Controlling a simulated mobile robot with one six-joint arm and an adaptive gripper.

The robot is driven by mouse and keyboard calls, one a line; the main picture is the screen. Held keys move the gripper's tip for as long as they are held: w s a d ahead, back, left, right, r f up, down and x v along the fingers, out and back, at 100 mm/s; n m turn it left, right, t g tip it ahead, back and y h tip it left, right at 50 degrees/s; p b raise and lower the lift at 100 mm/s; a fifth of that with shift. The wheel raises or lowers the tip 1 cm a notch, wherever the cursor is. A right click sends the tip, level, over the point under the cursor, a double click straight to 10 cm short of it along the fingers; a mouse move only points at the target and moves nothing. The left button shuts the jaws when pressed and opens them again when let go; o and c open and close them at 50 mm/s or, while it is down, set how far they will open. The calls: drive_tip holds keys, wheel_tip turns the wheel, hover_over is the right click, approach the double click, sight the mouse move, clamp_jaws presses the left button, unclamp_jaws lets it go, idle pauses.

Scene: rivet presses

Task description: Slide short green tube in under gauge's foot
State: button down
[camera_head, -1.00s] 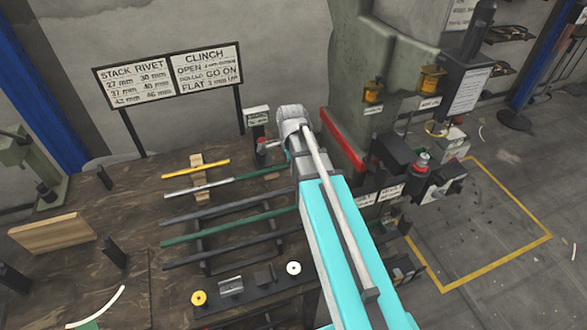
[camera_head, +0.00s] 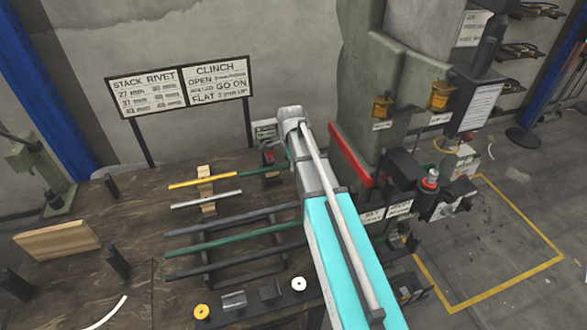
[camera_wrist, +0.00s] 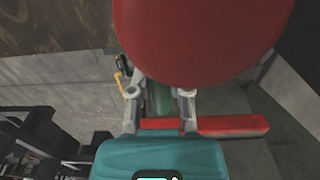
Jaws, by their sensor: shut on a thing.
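The short green tube (camera_head: 264,171) shows in the head view just left of my wrist, its left end near the yellow tube's right end. Its right end is hidden behind my arm. In the wrist view the fingers of my gripper (camera_wrist: 160,93) are shut on the green tube (camera_wrist: 160,100). The gauge (camera_head: 267,152), a small dark stand with a label and a red part, stands just behind the tube in the head view. Its foot is partly hidden, so I cannot tell whether the tube touches it. A large red disc (camera_wrist: 200,35) covers the top of the wrist view.
A yellow tube (camera_head: 195,182) and a grey tube (camera_head: 200,200) lie on a wooden block. Longer dark tubes and a long green tube (camera_head: 235,237) lie on a rack in front. The green press (camera_head: 362,110) with its red strip (camera_head: 350,155) stands close right of my arm.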

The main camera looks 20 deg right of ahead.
drive_tip(key=shift+w, duration=0.5)
drive_tip(key=shift+f+b, duration=0.35)
idle(0.3)
drive_tip(key=shift+c, duration=2.4)
unclamp_jaws()
wheel_tip(320, 180, up, 9)
drive_tip(key=p, duration=0.9)
drive_tip(key=shift+r, duration=0.15)
drive_tip(key=shift+r+p, duration=0.25)
drive_tip(key=shift+p, duration=0.15)
